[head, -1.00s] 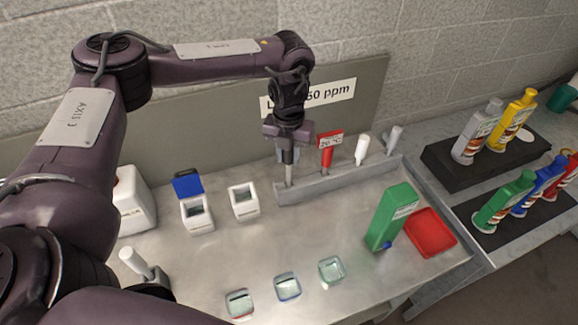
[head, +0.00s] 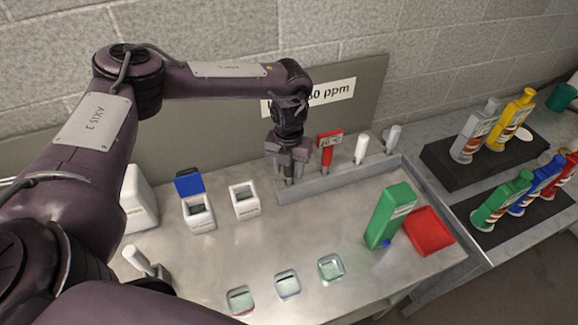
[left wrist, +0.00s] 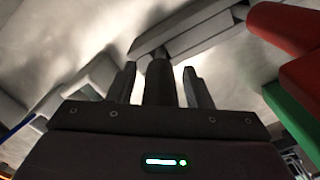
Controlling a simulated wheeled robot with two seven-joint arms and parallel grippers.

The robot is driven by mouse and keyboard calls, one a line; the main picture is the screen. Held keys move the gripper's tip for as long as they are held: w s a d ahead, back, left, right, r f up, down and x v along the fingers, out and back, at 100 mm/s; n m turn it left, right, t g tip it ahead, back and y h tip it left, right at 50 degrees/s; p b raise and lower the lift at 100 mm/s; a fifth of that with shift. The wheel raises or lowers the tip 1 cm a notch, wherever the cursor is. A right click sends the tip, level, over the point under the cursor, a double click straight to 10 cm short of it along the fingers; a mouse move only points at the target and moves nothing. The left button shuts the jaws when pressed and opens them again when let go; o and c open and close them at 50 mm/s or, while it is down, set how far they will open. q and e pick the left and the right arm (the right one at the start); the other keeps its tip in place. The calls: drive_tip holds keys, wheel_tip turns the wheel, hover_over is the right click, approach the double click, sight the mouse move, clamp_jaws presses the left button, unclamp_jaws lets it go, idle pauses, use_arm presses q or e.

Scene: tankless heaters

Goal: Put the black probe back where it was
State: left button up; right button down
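The black probe (left wrist: 158,82) stands between the fingers of my left gripper (head: 289,170), at the left end of the long grey rack (head: 340,181). In the left wrist view a gap shows on each side of the probe, so the fingers of the left gripper (left wrist: 160,88) are open around it. The gripper hides the probe's upper part in the head view. The probe's lower end meets the rack; how deep it sits cannot be told. My right gripper is not in view.
Beside it in the rack stand a red meter (head: 328,147), a white probe (head: 362,148) and a grey probe (head: 392,138). White boxes (head: 243,200), small glass dishes (head: 288,284), a green bottle (head: 390,216) and a red tray (head: 430,232) share the bench. Its middle is clear.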

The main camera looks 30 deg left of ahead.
use_arm(q)
drive_tip(key=shift+r, duration=0.45)
wheel_tip(320, 180, up, 7)
drive_tip(key=b, duration=0.2)
drive_tip(key=shift+b, duration=0.4)
wheel_tip(320, 180, up, 4)
drive_tip(key=shift+f+p, duration=0.1)
drive_tip(key=shift+p, duration=0.3)
drive_tip(key=shift+r, duration=0.35)
drive_tip(key=shift+f, duration=0.1)
